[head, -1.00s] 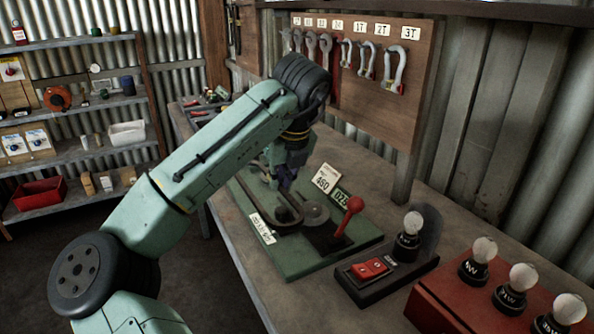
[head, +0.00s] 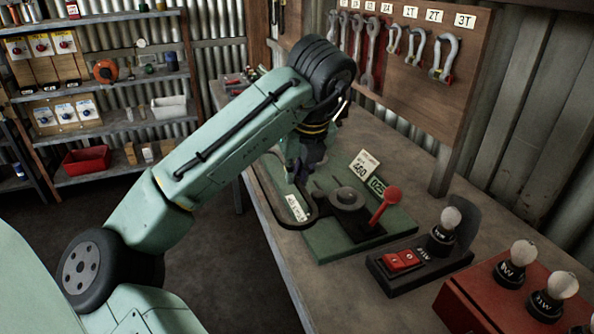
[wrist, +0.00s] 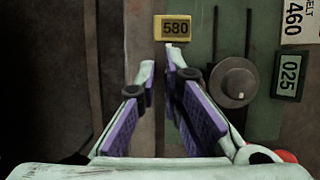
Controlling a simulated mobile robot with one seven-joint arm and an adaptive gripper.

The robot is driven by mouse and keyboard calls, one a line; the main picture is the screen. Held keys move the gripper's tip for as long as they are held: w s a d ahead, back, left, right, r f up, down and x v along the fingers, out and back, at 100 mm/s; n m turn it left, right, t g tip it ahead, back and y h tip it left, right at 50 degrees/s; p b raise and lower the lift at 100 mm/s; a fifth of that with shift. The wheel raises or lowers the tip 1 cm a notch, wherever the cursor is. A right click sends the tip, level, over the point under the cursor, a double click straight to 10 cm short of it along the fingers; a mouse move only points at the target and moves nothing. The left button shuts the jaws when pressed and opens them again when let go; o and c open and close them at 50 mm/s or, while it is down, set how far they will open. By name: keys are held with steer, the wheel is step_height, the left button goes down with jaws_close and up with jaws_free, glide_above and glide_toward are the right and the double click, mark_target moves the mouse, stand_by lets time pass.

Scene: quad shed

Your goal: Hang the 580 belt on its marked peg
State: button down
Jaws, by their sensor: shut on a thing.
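A dark looped belt (head: 311,217) shows at the near left of the green base plate (head: 335,250) in the head view. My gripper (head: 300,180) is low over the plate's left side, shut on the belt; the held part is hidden. In the wrist view its purple-padded fingers (wrist: 160,62) are close together at the tips. A yellow tag reading 580 (wrist: 175,28) shows just beyond the fingertips. I cannot tell whether it is fixed to the belt. No peg marked 580 can be made out.
The plate carries a round pulley (head: 349,198), a red-knobbed lever (head: 388,195) and a 460 sign (head: 363,168). A switch box (head: 403,261) and bulbs stand to the right. A tool board (head: 420,90) rises behind. Shelves (head: 112,134) stand at left, with open floor before them.

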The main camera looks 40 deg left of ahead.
mark_target(296, 179)
step_height(296, 179, up, 3)
steer(key=shift+f+p, duration=0.15)
steer(key=shift+p, duration=0.75)
steer(key=shift+r+b, duration=0.35)
steer(key=shift+r, duration=1.65)
steer(key=shift+s, duration=0.1)
